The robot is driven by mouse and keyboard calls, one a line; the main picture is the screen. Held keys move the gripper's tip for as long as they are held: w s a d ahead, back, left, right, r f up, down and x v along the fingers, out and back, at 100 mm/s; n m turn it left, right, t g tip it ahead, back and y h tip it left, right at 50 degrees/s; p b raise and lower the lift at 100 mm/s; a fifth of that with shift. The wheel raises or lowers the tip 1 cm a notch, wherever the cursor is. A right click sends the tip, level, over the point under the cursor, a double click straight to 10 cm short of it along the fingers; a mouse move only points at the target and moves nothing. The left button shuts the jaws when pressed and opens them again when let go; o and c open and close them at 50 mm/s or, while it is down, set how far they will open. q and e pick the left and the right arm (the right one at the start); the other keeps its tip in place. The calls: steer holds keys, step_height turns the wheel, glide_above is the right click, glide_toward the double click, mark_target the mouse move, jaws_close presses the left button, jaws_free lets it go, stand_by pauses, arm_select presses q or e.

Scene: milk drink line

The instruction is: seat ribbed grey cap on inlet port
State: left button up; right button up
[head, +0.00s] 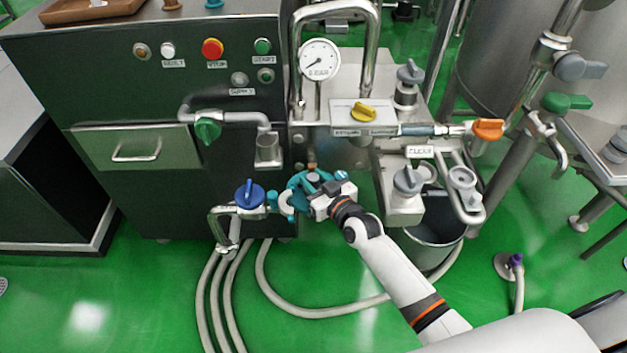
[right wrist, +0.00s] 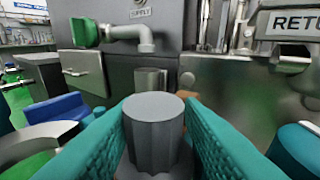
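The ribbed grey cap (right wrist: 153,132) stands upright between the teal fingers of my right gripper (right wrist: 155,125) in the right wrist view. The fingers press against both of its sides. A wider grey part shows below it, and I cannot tell whether that is part of the cap. In the head view my right gripper (head: 312,187) is in front of the steel cabinet, just right of the blue-handled valve (head: 250,194). I cannot make out the inlet port; the gripper may hide it. My left gripper is not in view.
A green valve (head: 207,129) with a spout is up and left of the gripper. Grey-knobbed valves (head: 408,181) and a steel bucket (head: 432,236) are at its right. Pale hoses (head: 300,311) lie on the green floor below. A pressure gauge (head: 319,60) is above.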

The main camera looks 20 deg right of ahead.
steer(key=shift+o, duration=1)
steer(key=shift+s+a+f, duration=0.15)
steer(key=shift+s+f, duration=0.05)
steer(key=shift+f, duration=0.45)
steer(key=shift+s+a, duration=0.1)
steer(key=r+p, duration=0.3)
steer(key=r, duration=0.1)
steer(key=r+p, duration=0.8)
steer(key=shift+w+r, duration=0.15)
steer(key=shift+w, duration=0.1)
steer(key=s+r+h+p, duration=0.1)
steer(key=s+r+p, duration=0.2)
steer(key=r, duration=0.6)
steer(key=s+r+m+h+p, duration=0.1)
steer(key=s+r+p, duration=0.2)
steer(key=s+r, duration=0.4)
step_height(320, 180, up, 3)
steer(key=shift+s+a+f+m+p, duration=0.1)
steer(key=shift+s+a+m+p, duration=0.05)
steer(key=shift+a+m+p, duration=0.2)
